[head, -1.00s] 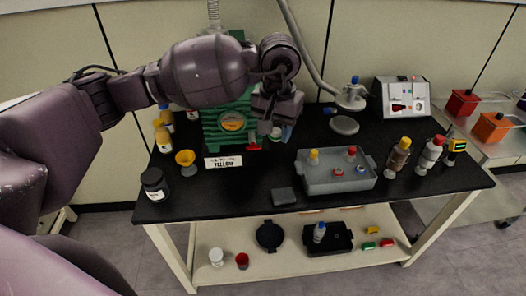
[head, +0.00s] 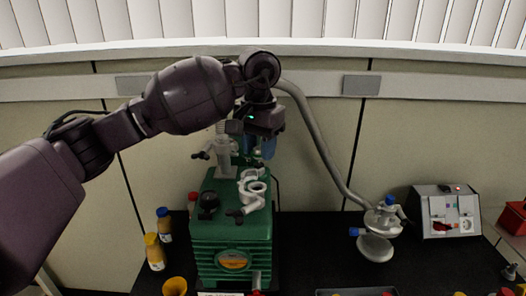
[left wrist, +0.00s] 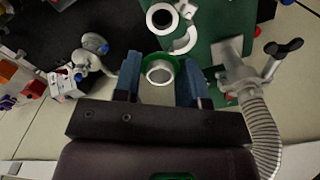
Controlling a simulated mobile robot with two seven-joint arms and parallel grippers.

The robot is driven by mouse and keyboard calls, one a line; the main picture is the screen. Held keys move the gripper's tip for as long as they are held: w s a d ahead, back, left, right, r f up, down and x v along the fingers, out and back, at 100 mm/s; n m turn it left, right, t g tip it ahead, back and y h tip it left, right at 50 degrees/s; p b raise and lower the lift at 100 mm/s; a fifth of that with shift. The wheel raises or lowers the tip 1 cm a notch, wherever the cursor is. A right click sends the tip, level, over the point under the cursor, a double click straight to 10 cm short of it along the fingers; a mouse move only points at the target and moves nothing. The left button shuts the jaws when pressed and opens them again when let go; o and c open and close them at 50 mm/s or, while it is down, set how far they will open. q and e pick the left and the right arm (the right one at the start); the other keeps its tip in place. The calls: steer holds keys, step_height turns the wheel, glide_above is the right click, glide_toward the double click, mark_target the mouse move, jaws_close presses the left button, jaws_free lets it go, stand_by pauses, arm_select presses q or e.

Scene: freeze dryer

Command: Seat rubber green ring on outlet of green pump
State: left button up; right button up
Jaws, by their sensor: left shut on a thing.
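The green pump (head: 231,235) stands on the black bench. Its pale outlet (head: 251,186) is on top, with an open round mouth and a clamp around or beside it. My left gripper (head: 258,152) is above the pump, near the outlet, with its blue fingers pointing down. In the left wrist view, the left gripper (left wrist: 160,82) is shut on the green ring (left wrist: 176,66), which has a pale metal inner sleeve. In that view the outlet (left wrist: 161,17) lies just beyond the ring, apart from it in the picture; the height gap cannot be judged. My right gripper is not in view.
A ribbed hose (left wrist: 263,135) is close to the left gripper.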

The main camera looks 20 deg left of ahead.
arm_select(q)
steer(key=shift+w+a+m, duration=0.1)
steer(key=shift+a+m, duration=0.2)
steer(key=shift+s+d, duration=0.15)
steer(key=shift+s, duration=0.45)
steer(key=shift+f, duration=0.25)
steer(key=shift+w+f, duration=0.2)
steer(key=shift+f, duration=1)
steer(key=shift+f+b, duration=0.7)
steer(key=shift+f, duration=0.55)
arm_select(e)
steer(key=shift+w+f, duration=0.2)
arm_select(q)
steer(key=shift+b, duration=0.4)
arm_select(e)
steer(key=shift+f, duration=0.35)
